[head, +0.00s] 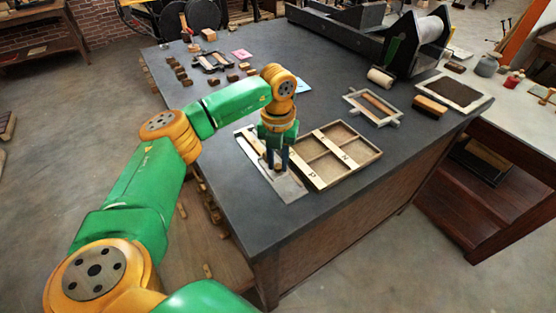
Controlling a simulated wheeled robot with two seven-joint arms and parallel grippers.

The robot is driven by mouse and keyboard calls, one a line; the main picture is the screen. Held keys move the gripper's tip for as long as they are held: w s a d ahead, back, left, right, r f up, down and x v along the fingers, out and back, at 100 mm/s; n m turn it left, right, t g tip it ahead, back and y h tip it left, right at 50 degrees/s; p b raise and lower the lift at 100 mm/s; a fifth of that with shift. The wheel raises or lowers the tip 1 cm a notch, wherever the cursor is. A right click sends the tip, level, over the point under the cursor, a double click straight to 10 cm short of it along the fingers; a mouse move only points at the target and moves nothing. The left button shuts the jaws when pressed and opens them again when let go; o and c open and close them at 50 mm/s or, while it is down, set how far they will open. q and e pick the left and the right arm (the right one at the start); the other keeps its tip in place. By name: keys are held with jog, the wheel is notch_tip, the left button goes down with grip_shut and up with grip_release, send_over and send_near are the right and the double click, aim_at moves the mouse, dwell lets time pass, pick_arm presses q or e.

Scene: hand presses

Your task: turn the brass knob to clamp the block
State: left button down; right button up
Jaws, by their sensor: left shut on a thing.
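My left gripper (277,168) points down over a pale metal plate (291,189) near the front edge of the dark table. It is shut on a small brass-coloured thing between its fingers, which I take to be the brass knob; the fingers hide most of it. A wooden strip or block (249,139) lies on the plate to the left of the gripper, partly covered by it. Whether the block is clamped cannot be seen. My right gripper is not in view.
A wooden tray with compartments (362,168) stands close to the right of the plate. Several small blocks lie at the back left. The table's front left is clear.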

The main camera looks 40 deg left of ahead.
pick_arm(q)
jog(key=m, duration=0.8)
jog(key=shift+m, duration=0.4)
jog(key=m, duration=0.4)
jog(key=shift+m, duration=2.3)
jog(key=c, duration=0.7)
grip_release()
